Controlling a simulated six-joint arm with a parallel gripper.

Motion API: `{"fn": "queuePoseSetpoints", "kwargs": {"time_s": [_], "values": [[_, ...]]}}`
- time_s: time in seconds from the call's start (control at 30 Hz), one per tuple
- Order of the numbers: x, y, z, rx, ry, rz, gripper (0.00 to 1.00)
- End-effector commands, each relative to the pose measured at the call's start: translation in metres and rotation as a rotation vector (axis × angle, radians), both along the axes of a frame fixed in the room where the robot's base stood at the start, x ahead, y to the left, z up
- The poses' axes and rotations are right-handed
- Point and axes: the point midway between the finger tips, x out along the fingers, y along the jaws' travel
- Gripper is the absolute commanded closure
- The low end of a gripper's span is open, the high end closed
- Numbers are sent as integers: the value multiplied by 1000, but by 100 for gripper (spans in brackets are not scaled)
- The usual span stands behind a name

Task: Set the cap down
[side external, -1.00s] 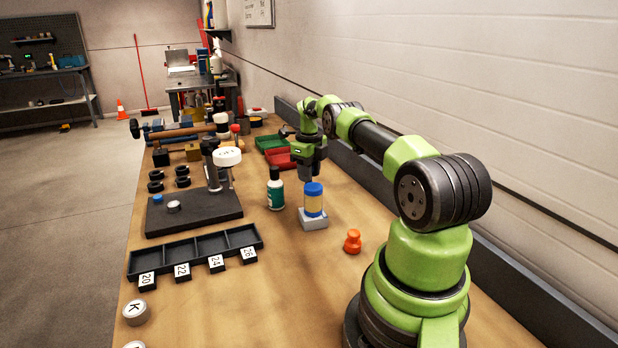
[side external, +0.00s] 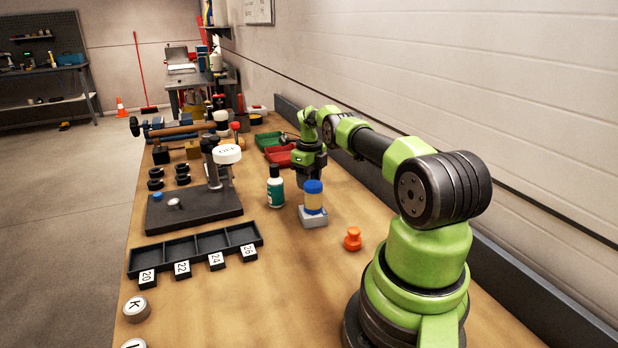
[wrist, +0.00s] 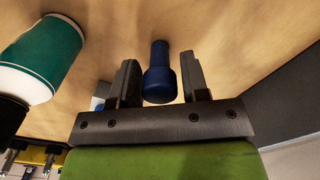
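In the wrist view a dark blue cap (wrist: 159,84), with a broad near end and a narrower stem, sits between the two fingers of my gripper (wrist: 160,78). The fingers are close on both sides of its broad end and look shut on it.
A green and white bottle (side external: 275,188) stands left of my gripper; it also shows in the wrist view (wrist: 42,58). An orange knobbed piece (side external: 352,240) is nearer. Red (side external: 280,157) and green trays lie behind.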

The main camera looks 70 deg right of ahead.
Motion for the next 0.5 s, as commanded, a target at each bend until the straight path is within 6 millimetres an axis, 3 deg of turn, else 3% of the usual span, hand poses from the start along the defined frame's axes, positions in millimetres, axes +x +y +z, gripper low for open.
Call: {"fn": "queuePoseSetpoints", "kwargs": {"time_s": [0.33,0.5], "values": [[0,0,2,-1,-1,0,44],[2,-2,20,-1,-1,1,44]]}}
